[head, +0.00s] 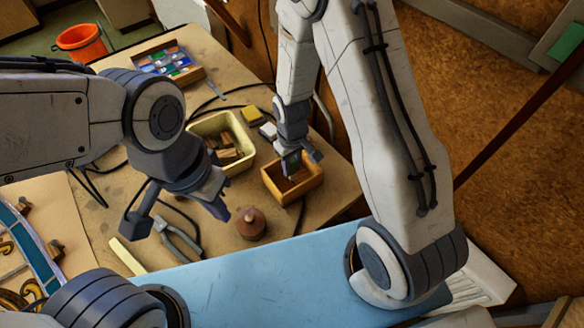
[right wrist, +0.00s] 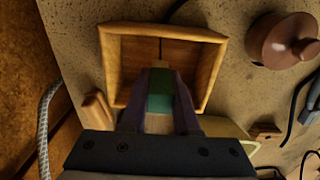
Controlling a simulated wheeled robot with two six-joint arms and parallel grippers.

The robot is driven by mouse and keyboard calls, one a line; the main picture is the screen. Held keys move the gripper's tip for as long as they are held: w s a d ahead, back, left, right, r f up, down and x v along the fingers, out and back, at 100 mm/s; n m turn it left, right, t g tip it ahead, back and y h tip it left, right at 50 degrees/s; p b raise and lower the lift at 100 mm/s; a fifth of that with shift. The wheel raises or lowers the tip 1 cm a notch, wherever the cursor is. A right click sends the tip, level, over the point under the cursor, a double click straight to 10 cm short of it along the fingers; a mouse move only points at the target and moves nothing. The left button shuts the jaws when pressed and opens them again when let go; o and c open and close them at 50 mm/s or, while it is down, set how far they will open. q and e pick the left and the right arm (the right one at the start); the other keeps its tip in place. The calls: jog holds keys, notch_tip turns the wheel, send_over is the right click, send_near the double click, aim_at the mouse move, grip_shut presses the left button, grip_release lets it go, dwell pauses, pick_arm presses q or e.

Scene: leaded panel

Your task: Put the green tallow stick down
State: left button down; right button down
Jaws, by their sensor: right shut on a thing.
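The green tallow stick (right wrist: 160,92) is a short green block between the fingers of my right gripper (right wrist: 160,100), with a paler part below it in the right wrist view. In the head view my right gripper (head: 295,160) points down at a small open wooden box (head: 300,192), with the stick at the box's opening. The box (right wrist: 165,33) frames the fingers in the right wrist view. I cannot tell whether the stick touches the box floor. My left gripper (head: 178,220) is open and empty above the table, left of the brown lidded pot (head: 251,224).
A cream bin (head: 242,165) with wooden pieces stands left of the box. Yellow (head: 253,114) and white (head: 268,130) blocks lie behind it. Pliers (head: 178,240) and cables lie on the table. A glass tray (head: 190,76) is at the back, a leaded panel (head: 28,240) at left.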

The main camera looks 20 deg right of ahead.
jog(key=shift+f, duration=1.1)
jog(key=shift+f, duration=0.2)
jog(key=c, duration=0.7)
grip_release()
jog(key=shift+o, duration=0.2)
